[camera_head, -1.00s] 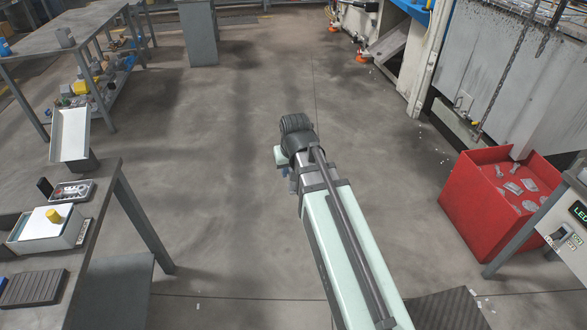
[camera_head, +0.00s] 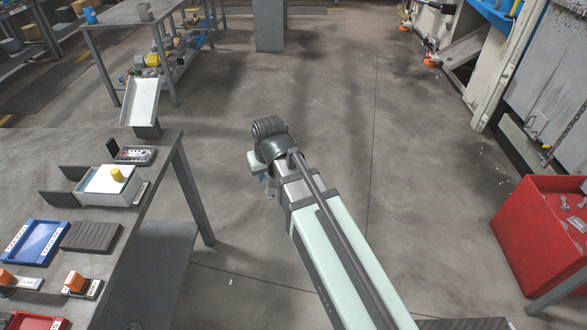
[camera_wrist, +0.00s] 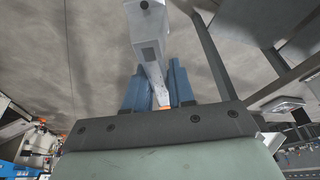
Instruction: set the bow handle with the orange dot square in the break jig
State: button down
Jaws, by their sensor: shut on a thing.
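My gripper (camera_wrist: 152,88) shows in the wrist view with two blue fingers shut on a pale grey, elongated piece, the bow handle (camera_wrist: 148,38). The handle runs up out of the top of that view, and a small orange patch (camera_wrist: 166,107) shows at its lower end between the fingers. In the head view my wrist is above open floor, right of the workbench (camera_head: 165,180); the fingers are mostly hidden there and the handle is not clear. I cannot tell for sure which bench fixture is the break jig.
The bench holds a white box with a yellow knob (camera_head: 117,175), a blue tray (camera_head: 50,245), a ribbed dark pad (camera_head: 92,237), fixtures with orange blocks (camera_head: 75,282), and a red tray (camera_head: 58,323). A red bin (camera_head: 535,235) stands right. The floor between is clear.

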jog(key=s+a+r+n+g, duration=0.1)
jog(key=s+a+n, duration=0.3)
jog(key=s+a, duration=1.1)
jog(key=s+a+r+n+g+y, duration=0.1)
jog(key=s+a+r+n, duration=0.2)
jog(key=s+a, duration=1.3)
jog(key=s+a+r+n+g, duration=0.1)
jog(key=s+a+n, duration=0.4)
jog(key=s+a, duration=1)
jog(key=a+r, duration=0.1)
jog(key=a, duration=1.3)
jog(key=shift+s+a+n+y, duration=0.3)
jog(key=shift+s+n+y, duration=0.05)
jog(key=shift+n+y, duration=0.05)
jog(key=shift+f, duration=0.2)
jog(key=shift+f, duration=3.15)
jog(key=shift+f, duration=0.45)
